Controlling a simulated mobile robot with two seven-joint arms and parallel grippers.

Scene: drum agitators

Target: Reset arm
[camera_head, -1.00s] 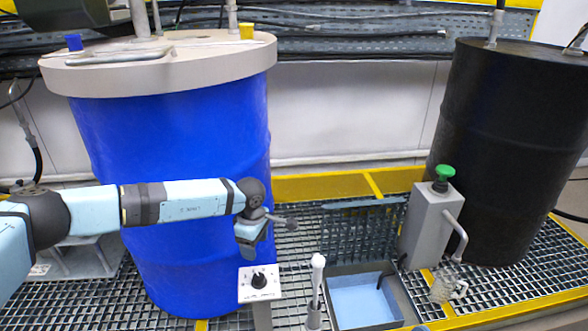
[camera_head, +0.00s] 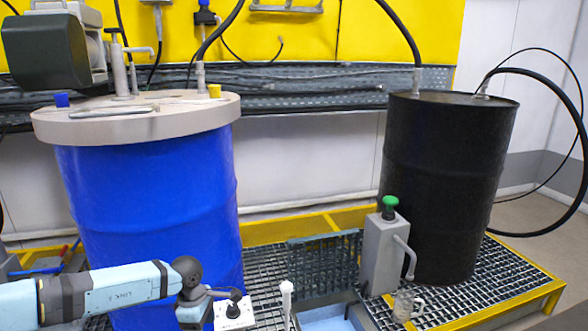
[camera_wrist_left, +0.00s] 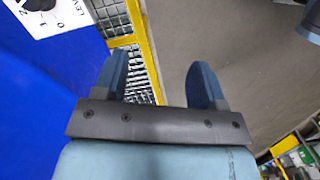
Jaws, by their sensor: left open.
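My left arm comes in from the lower left in the head view. Its gripper (camera_head: 195,312) hangs in front of the blue drum (camera_head: 150,200), just left of the knob panel (camera_head: 234,312), at the bottom of the picture. In the left wrist view the two fingers (camera_wrist_left: 158,82) stand apart with nothing between them, so the gripper is open and empty. The blue drum fills the left of that view (camera_wrist_left: 40,110), with the knob panel (camera_wrist_left: 62,14) at its top left. My right gripper is not in view.
A black drum (camera_head: 445,190) stands at the right on the yellow-edged grating (camera_head: 500,285). A grey box with a green button (camera_head: 390,204) and a clear mug (camera_head: 403,303) are before it. A blue-lined basin (camera_head: 328,320) and white upright tool (camera_head: 287,300) are near the front.

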